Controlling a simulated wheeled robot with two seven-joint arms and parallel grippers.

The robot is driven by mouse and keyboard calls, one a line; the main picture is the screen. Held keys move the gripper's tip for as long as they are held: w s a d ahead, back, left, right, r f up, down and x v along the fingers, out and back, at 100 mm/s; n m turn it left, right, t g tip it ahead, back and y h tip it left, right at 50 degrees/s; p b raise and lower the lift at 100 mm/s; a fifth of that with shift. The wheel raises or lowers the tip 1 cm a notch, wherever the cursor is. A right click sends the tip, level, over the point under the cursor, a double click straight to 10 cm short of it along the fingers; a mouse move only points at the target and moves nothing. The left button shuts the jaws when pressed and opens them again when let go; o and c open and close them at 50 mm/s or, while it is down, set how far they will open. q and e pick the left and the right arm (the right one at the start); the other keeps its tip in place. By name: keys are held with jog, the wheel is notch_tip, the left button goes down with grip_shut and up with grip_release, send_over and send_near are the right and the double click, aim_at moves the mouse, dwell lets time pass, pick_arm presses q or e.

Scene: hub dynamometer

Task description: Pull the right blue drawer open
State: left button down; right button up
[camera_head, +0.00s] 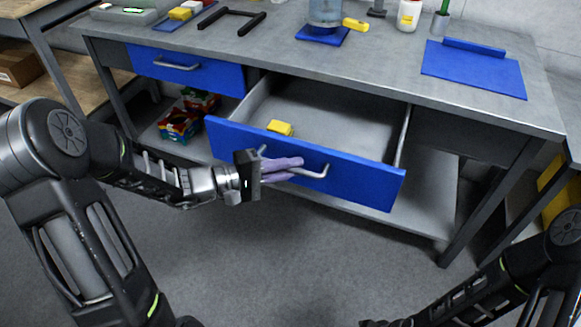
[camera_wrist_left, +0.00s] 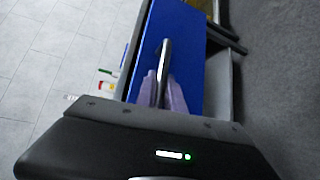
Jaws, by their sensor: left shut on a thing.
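The right blue drawer (camera_head: 365,182) stands open under the grey workbench, its tray pulled well out toward me. Its metal bar handle (camera_head: 318,174) is on the blue front. My left gripper (camera_head: 294,168) is at the handle, its purple fingers shut on the bar. In the left wrist view the fingers (camera_wrist_left: 165,92) lie on either side of the handle (camera_wrist_left: 164,60), against the blue front (camera_wrist_left: 188,50). My right gripper (camera_head: 374,323) barely shows at the bottom edge, so its jaws cannot be read.
A yellow block (camera_head: 280,127) lies inside the open drawer. The left blue drawer (camera_head: 190,70) is shut. A bin of colored pieces (camera_head: 180,125) stands on the lower shelf. The workbench (camera_head: 380,65) carries a blue mat (camera_head: 475,70) and several items. The floor before the drawer is clear.

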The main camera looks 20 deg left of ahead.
pick_arm(q)
jog(key=c, duration=1.5)
grip_release()
jog(key=shift+o, duration=0.2)
jog(key=v, duration=0.7)
jog(key=shift+s+a, duration=0.2)
jog(key=shift+a, duration=0.1)
